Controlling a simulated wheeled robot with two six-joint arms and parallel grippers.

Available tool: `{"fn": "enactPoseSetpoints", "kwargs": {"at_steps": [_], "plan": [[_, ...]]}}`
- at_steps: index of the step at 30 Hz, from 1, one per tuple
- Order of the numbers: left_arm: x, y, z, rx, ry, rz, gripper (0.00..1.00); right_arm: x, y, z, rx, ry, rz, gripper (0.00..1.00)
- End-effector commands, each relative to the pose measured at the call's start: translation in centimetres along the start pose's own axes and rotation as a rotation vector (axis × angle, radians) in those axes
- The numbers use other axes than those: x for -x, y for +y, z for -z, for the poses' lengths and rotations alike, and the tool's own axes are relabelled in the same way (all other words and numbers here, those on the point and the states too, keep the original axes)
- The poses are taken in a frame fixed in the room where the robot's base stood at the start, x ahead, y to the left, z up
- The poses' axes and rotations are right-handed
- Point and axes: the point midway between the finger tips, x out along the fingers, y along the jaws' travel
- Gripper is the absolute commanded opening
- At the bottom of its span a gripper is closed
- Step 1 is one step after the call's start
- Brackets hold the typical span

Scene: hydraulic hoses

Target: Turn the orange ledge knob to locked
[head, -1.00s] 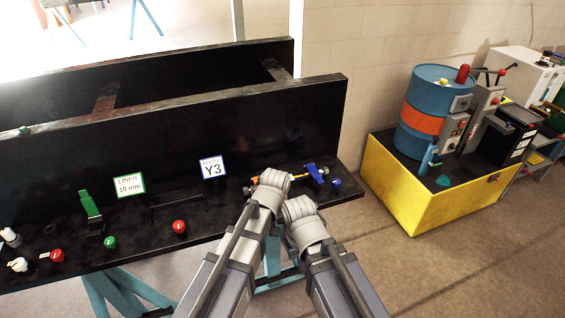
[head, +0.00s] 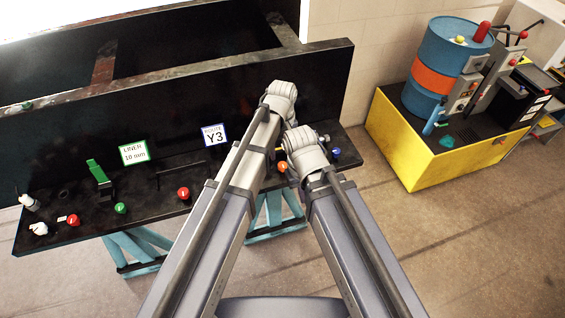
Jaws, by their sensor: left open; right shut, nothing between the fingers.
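The orange ledge knob (head: 283,166) sits on the black ledge (head: 140,207), just left of my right wrist. Its marking is too small to read. My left gripper (head: 283,91) is open and higher up, in front of the black back panel and above the knob. My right gripper (head: 304,142) is shut and empty, close to the knob's right side in the picture. The wrists cover most of both sets of fingers, so I cannot tell whether either touches anything. A bit of yellow (head: 281,150) shows between the arms.
A blue knob (head: 337,153) sits right of my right wrist. Red knobs (head: 183,193), a green knob (head: 120,208) and a green lever (head: 97,171) stand along the ledge to the left. A Y3 sign (head: 214,134) stands behind. A yellow-sided platform (head: 410,155) with a blue drum is at right.

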Motion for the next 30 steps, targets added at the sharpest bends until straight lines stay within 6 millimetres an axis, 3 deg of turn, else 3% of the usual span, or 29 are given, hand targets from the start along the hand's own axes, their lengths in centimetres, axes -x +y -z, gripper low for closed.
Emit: {"fn": "enactPoseSetpoints", "kwargs": {"at_steps": [15, 26, 30], "plan": [[-6.5, 0.0, 0.0, -0.001, 0.000, 0.000, 0.69, -6.4, -0.6, 0.4, 0.010, 0.001, -0.002, 0.00], [-6.7, 0.0, 0.0, -0.001, 0.000, 0.000, 0.69, -6.7, -0.6, 0.4, 0.012, 0.001, -0.003, 0.00], [-6.7, 0.0, 0.0, -0.001, 0.000, 0.000, 0.56, -6.7, -0.6, 0.4, 0.012, 0.001, -0.002, 0.00]]}}
